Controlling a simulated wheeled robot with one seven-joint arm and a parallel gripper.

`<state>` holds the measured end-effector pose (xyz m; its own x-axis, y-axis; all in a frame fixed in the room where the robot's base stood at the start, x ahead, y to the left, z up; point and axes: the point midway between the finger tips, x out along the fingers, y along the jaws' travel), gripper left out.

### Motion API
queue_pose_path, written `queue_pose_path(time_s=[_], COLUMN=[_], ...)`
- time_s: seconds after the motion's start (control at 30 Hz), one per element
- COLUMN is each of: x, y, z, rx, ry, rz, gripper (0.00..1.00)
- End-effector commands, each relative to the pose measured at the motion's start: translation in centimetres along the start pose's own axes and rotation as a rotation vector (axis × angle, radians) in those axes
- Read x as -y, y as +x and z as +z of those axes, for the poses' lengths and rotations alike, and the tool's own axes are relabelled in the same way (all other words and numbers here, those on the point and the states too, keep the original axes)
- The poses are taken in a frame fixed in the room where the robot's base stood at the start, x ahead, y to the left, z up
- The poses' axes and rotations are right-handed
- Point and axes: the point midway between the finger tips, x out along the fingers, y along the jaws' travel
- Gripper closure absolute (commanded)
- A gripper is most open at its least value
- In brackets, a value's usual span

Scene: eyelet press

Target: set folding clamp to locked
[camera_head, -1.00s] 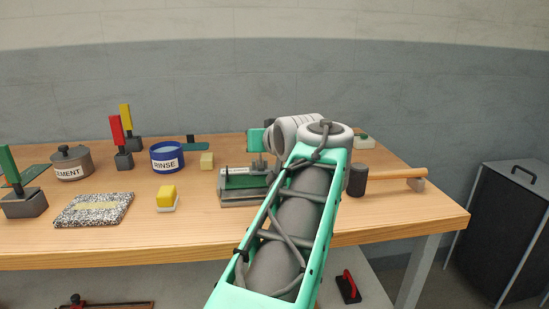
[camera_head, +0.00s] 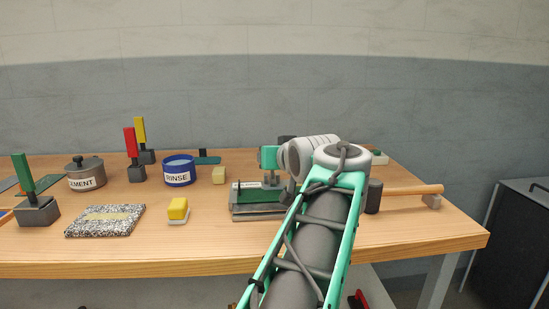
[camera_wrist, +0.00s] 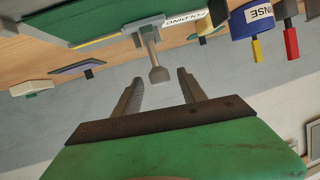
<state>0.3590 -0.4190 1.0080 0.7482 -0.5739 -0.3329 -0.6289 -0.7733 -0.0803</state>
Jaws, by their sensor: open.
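The folding clamp (camera_head: 258,212) is a low grey base with a dark green plate and a white label, at the middle of the table in the head view. My arm covers its right part. In the wrist view its label, partly reading "FOLDING", and its green plate (camera_wrist: 95,18) show upside down at the top. A grey lever with a rounded knob (camera_wrist: 159,75) sticks out from it. My gripper (camera_wrist: 158,77) is open, and the knob appears in the gap between its fingertips. Contact cannot be told. In the head view the fingers are mostly hidden.
Left of the clamp are a yellow-topped block (camera_head: 178,207), a speckled pad (camera_head: 105,221), a blue RINSE pot (camera_head: 179,172) and a CEMENT pot (camera_head: 85,174). A mallet (camera_head: 412,190) lies to the right of my arm. The front table edge is clear.

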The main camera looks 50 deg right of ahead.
Motion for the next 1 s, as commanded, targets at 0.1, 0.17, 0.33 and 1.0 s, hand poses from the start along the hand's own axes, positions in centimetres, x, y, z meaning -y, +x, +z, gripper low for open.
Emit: queue_pose_path(time_s=[0.1, 0.17, 0.33, 1.0], x=[0.0, -0.1, -0.2, 0.1], y=[0.0, -0.4, -3.3, -7.8], z=[0.0, -0.1, -0.3, 0.0], rx=[0.000, -0.001, -0.002, 0.000], ry=[0.000, 0.000, 0.000, -0.001], rz=[0.000, 0.002, 0.007, -0.001], gripper=[0.51, 0.51, 0.51, 0.51])
